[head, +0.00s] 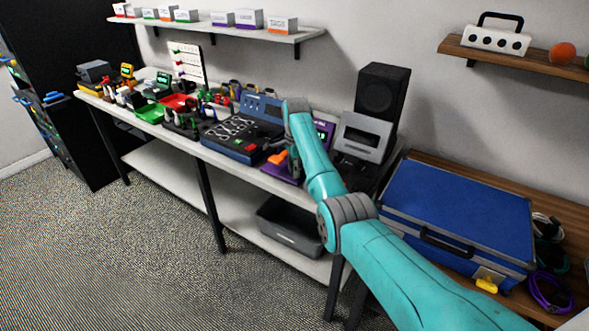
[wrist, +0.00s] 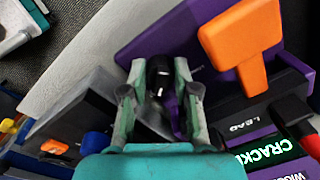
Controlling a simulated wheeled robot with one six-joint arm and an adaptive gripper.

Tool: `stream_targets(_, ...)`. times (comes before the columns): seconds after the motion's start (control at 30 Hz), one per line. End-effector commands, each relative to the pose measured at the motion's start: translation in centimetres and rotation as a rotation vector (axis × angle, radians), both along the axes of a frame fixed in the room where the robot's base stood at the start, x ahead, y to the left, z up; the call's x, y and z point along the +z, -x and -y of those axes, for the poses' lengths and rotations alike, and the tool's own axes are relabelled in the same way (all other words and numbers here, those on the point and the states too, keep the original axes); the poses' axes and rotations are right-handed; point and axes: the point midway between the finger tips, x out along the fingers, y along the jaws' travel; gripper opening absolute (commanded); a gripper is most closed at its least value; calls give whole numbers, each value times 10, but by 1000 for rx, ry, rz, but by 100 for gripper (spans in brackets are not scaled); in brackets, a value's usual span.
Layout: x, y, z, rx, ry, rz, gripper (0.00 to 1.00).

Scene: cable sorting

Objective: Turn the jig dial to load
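The jig is a purple device with a large orange lever (wrist: 243,45), a label reading LEAD and a green-lit display (wrist: 272,152). In the head view its purple base (head: 278,172) is partly behind my arm. The jig dial (wrist: 160,72) is a black knob with a white mark, at the left part of the jig in the wrist view. My gripper (wrist: 160,78) has one finger on each side of the dial, close against it, and looks shut on it. The dial's position label is hidden or too small to read.
A blue-and-black tester (head: 236,140) stands left of the jig, and a grey device (head: 362,138) and black speaker (head: 382,88) stand right. A blue case (head: 455,205) lies on the wooden bench. A grey bin (head: 290,228) sits on the lower shelf.

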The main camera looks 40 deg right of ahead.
Motion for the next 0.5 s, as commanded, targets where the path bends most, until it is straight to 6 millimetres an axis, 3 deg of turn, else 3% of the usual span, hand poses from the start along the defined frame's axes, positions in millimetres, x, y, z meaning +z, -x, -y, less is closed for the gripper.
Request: stream_targets(0.5,-1,0,0,132,-1,-1,0)
